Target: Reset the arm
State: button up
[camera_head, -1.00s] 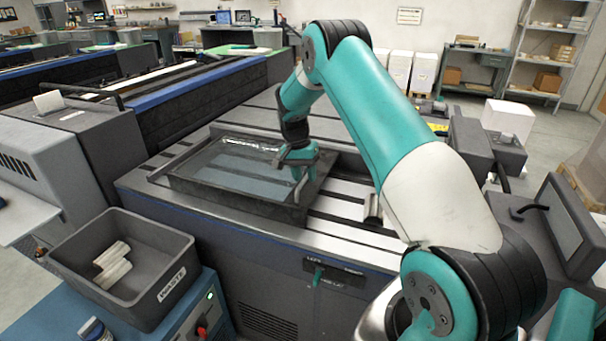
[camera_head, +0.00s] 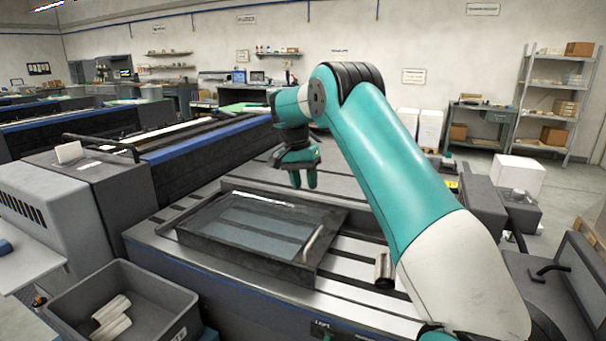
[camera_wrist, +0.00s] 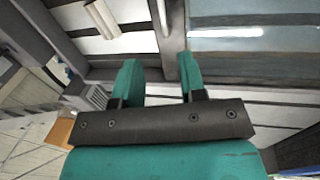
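My gripper (camera_head: 304,180) is raised above the machine, over the back right part of the dark tray (camera_head: 190,238), and clear of it. In the wrist view my gripper (camera_wrist: 158,72) shows two teal fingers apart with nothing between them, so it is open. A light-coloured cylinder (camera_head: 313,243) leans at the right inside of the tray.
A grey bin (camera_head: 165,290) with white rolls (camera_head: 112,316) stands at the front left. The machine's metal top (camera_head: 345,290) is mostly bare around the tray. A dark monitor-like box (camera_head: 575,275) is at the right. Shelving (camera_head: 550,100) stands far back.

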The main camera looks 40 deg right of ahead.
jog(key=shift+w+a+r, duration=0.1)
jog(key=shift+w+r, duration=0.05)
jog(key=shift+r, duration=0.8)
jog(key=s+a+r+n+t, duration=0.1)
jog(key=s+a+r+n, duration=0.1)
jog(key=s+a+n, duration=0.35)
jog(key=s+a+r+n, duration=0.2)
jog(key=a, duration=0.6)
jog(key=s+a+r+n+t, duration=0.1)
jog(key=s+a+r+n, duration=0.2)
jog(key=a, duration=0.3)
jog(key=s+a+n+y, duration=0.1)
jog(key=s+a+n, duration=0.2)
jog(key=s+a, duration=0.2)
jog(key=s+a+f+n+y, duration=0.1)
jog(key=s+a+n+y, duration=0.1)
jog(key=s, duration=0.9)
jog(key=s+a+f+n+y, duration=0.1)
jog(key=s+a+n+y, duration=0.1)
jog(key=s+a+n, duration=0.2)
jog(key=s+a, duration=0.3)
jog(key=s, duration=0.1)
jog(key=shift+s+a, duration=0.2)
jog(key=shift+a, duration=0.1)
